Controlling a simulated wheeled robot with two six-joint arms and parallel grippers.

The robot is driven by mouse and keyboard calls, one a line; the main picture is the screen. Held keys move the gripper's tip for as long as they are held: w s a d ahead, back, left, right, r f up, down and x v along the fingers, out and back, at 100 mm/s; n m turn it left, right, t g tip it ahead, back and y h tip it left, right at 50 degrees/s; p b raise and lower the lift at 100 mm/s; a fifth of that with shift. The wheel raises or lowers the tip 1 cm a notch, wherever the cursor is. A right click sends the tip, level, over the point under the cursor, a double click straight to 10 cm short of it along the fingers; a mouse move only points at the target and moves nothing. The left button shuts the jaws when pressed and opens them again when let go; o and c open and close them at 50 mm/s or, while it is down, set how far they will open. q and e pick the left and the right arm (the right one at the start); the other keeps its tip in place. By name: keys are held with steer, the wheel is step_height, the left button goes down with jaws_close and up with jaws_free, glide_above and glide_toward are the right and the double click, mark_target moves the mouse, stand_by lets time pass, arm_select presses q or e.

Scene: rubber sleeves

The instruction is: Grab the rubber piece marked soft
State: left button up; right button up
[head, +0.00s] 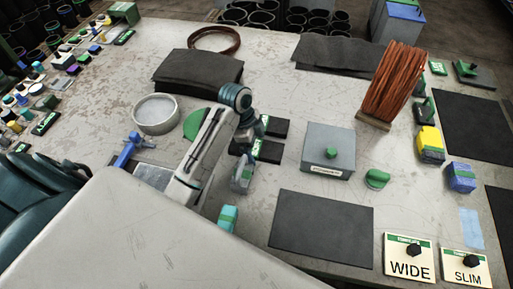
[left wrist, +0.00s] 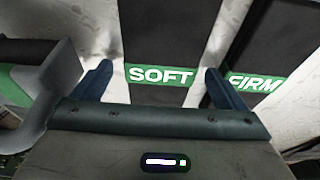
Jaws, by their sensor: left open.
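The black rubber piece marked SOFT (left wrist: 160,45) has a green label with white letters and lies flat in the left wrist view. A similar black piece marked FIRM (left wrist: 268,50) lies just to its right. My left gripper (left wrist: 157,72) is open, with its two dark blue fingers on either side of the SOFT label and nothing held. Whether the fingers touch the piece cannot be told. In the head view the left gripper (head: 247,139) is over two black pieces with green labels, partly hiding them; their words are not readable there. My right gripper is not in view.
A grey object with a green label (left wrist: 35,80) stands close left of the fingers. In the head view a grey box (head: 328,150) with a green knob stands to the right, and a round white dish (head: 156,112) to the left. A black mat (head: 320,226) lies in front.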

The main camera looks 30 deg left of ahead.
arm_select(q)
steer(key=c, duration=1.2)
steer(key=shift+r, duration=0.1)
steer(key=shift+c, duration=0.2)
